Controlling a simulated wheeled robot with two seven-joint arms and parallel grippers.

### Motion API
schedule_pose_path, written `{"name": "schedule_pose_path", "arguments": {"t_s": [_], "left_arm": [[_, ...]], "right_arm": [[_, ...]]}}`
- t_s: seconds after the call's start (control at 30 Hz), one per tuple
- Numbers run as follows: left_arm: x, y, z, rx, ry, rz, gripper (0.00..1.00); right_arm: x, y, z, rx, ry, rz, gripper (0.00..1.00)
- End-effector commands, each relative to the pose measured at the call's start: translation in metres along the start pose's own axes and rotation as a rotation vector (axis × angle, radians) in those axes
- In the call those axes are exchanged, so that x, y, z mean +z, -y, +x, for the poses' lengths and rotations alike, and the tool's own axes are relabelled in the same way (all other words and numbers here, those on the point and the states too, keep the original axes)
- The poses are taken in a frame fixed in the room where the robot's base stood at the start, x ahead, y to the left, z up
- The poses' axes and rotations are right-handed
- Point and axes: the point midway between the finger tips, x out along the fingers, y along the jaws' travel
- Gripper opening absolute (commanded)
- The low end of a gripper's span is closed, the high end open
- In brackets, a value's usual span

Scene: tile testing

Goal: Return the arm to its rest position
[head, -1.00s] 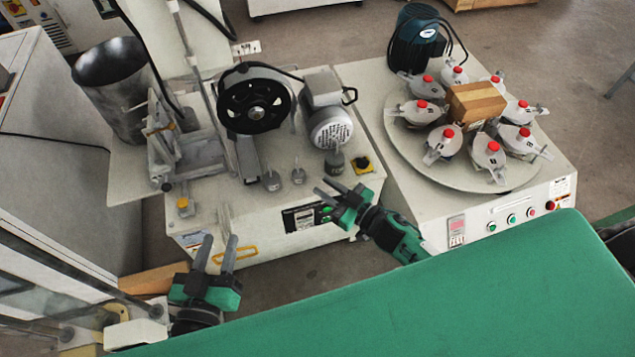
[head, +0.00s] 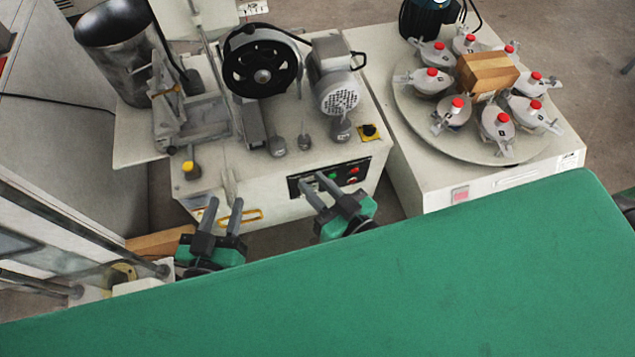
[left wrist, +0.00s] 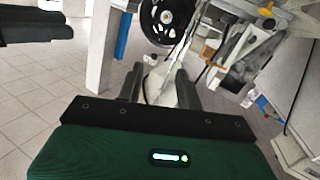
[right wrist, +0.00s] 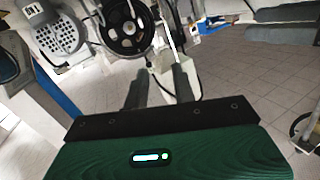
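My left gripper (head: 223,202) is in front of the left machine, its two fingers apart and pointing up the picture. The left wrist view also shows its fingers (left wrist: 158,72) apart with nothing between them. My right gripper (head: 313,180) is close to its right, in front of the machine's control panel (head: 328,176). In the head view its fingertips overlap the panel; I cannot tell whether they touch. The right wrist view shows its fingers (right wrist: 160,75) apart and empty. Most of both arms is hidden in the head view.
The left machine bears a black wheel (head: 262,62), a grey motor (head: 337,80) and a metal drum (head: 112,38). To the right, a round plate (head: 420,118) holds several red-topped jars and a brown box (head: 487,72). Clear floor shows at the far right.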

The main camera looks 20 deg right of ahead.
Motion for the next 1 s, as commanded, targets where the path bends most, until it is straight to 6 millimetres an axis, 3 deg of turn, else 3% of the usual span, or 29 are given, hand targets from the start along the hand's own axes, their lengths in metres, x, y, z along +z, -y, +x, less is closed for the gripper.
{"name": "schedule_pose_path", "arguments": {"t_s": [0.3,0.47,0.57,0.77,1.0], "left_arm": [[-0.001,0.0,0.0,0.0,0.0,-0.001,0.36],[0.018,0.004,0.005,-0.011,0.06,0.008,0.36],[0.046,0.011,0.011,-0.026,0.143,0.021,0.36],[0.123,0.033,0.008,-0.067,0.349,0.044,0.36],[0.205,0.063,-0.025,-0.12,0.593,0.062,0.36]], "right_arm": [[0.001,0.0,0.001,0.0,0.002,-0.001,0.26],[0.019,-0.004,0.006,0.011,0.061,-0.01,0.26],[0.047,-0.012,0.011,0.027,0.144,-0.023,0.26],[0.123,-0.034,0.008,0.067,0.349,-0.046,0.26],[0.206,-0.064,-0.025,0.12,0.593,-0.063,0.26]]}}
